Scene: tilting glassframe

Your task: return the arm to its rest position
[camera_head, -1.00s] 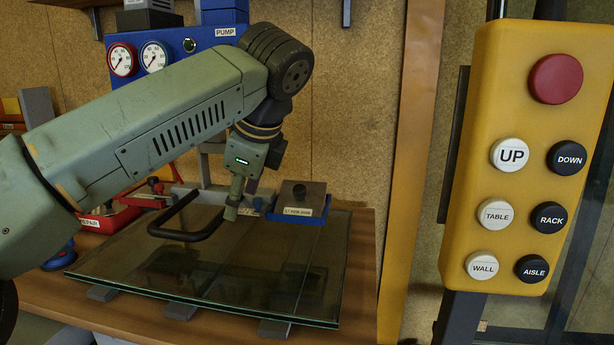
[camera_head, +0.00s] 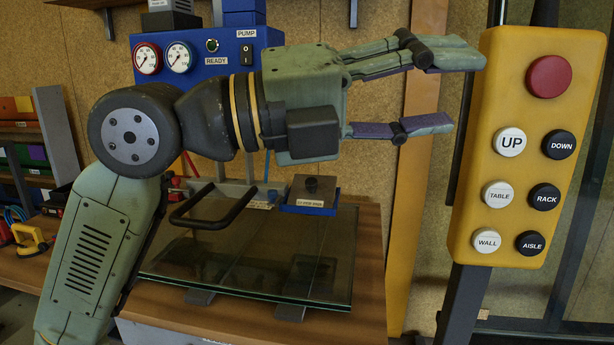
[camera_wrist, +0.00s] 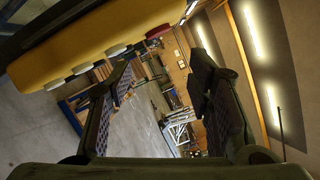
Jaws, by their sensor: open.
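My gripper (camera_head: 440,92) is open and empty in the head view. It is raised above the bench and points right, its fingers spread one above the other. The fingertips appear close to the left edge of the yellow button pendant (camera_head: 520,215); I cannot tell whether they are apart in depth. In the wrist view both fingers (camera_wrist: 160,105) are spread with nothing between them. The pendant (camera_wrist: 90,45) fills the upper left there. My forearm rises from the lower left to the wrist in the head view.
A glass pane (camera_head: 250,265) with a black handle (camera_head: 212,212) lies on grey supports on the wooden bench (camera_head: 370,270). A blue tray (camera_head: 310,205) holds a dark block behind it. The blue pump panel (camera_head: 200,90) stands behind my wrist. Open floor (camera_wrist: 130,135) shows in the wrist view.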

